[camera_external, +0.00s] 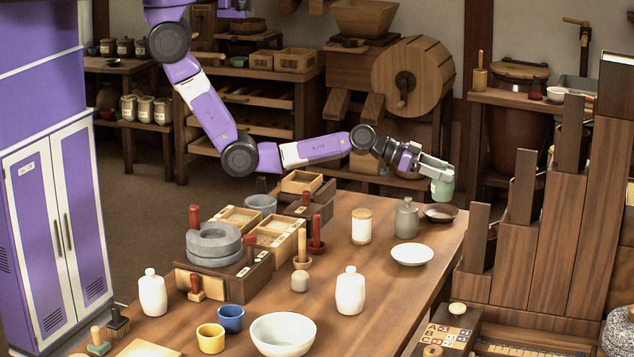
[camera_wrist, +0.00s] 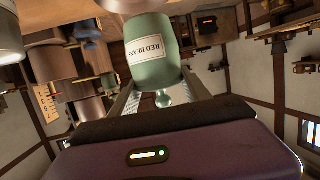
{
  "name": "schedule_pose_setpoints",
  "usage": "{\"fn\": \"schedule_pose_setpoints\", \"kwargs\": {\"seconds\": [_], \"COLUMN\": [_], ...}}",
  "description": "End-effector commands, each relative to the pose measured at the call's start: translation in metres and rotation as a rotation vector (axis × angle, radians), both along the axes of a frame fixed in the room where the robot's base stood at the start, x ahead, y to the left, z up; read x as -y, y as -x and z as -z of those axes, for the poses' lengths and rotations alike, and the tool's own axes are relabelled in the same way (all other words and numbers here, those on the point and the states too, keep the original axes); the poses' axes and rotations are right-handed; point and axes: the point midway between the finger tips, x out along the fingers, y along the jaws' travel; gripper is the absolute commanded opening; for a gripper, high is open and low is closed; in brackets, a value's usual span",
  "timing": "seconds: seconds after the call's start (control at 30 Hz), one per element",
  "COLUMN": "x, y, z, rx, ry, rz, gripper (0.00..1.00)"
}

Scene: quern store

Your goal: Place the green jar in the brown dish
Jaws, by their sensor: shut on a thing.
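The green jar (camera_external: 442,187) is held in my gripper (camera_external: 436,168) above the far right end of the table. In the wrist view the green jar (camera_wrist: 153,58) fills the space between the two fingers, and its label reads "RED BEANS". My gripper is shut on it. The brown dish (camera_external: 440,212) is a shallow dark dish on the table's far right corner, just below the jar. The jar is apart from the dish, with a small gap seen between them.
A grey lidded jar (camera_external: 406,220) stands just left of the dish, with a cream canister (camera_external: 361,226) beyond it. A white dish (camera_external: 412,254) lies in front. Tall wooden bins (camera_external: 520,240) rise to the right, past the table edge. A stone quern (camera_external: 213,244) stands at left.

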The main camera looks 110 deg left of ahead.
Motion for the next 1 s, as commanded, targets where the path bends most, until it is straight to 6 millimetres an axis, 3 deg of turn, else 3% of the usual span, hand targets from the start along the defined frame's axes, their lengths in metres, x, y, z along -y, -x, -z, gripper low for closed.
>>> {"fn": "schedule_pose_setpoints", "kwargs": {"seconds": [0.17,0.43,0.97,1.0], "x": [-0.001,-0.001,-0.001,-0.001], "y": [-0.001,-0.001,-0.001,0.000], "z": [0.011,0.047,0.056,0.056], "rx": [0.004,0.003,0.005,0.002], "ry": [-0.002,0.000,-0.002,-0.001], "rz": [-0.001,0.000,-0.001,-0.001], "gripper": [0.00,0.00,0.00,0.63]}}
